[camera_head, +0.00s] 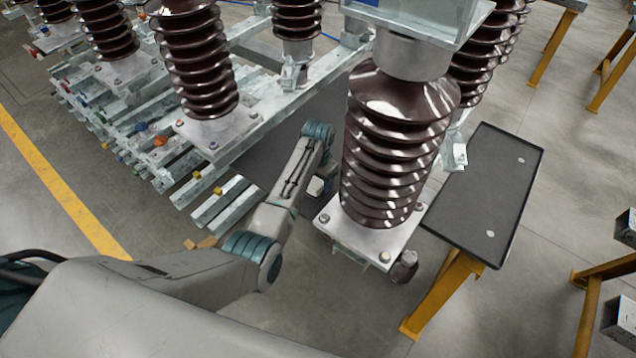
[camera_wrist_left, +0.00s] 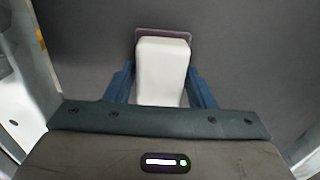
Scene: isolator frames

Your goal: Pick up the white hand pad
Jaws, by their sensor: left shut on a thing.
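The white hand pad (camera_wrist_left: 163,55) shows in the left wrist view as a pale block with rounded corners and a darker brownish edge at its far end. My left gripper (camera_wrist_left: 161,75) has its two blue fingers on either side of it and is shut on it. In the head view a small part of the white pad (camera_head: 316,186) shows beside the end of my left arm, and the fingers are mostly hidden by the insulator. My right gripper is in neither view.
A large brown ribbed insulator (camera_head: 385,150) on a metal base plate (camera_head: 365,238) stands right of my left arm. A dark tray-like table (camera_head: 480,190) on yellow legs is further right. Metal frame rails (camera_head: 215,205) lie to the left. A yellow floor line (camera_head: 60,180) runs at far left.

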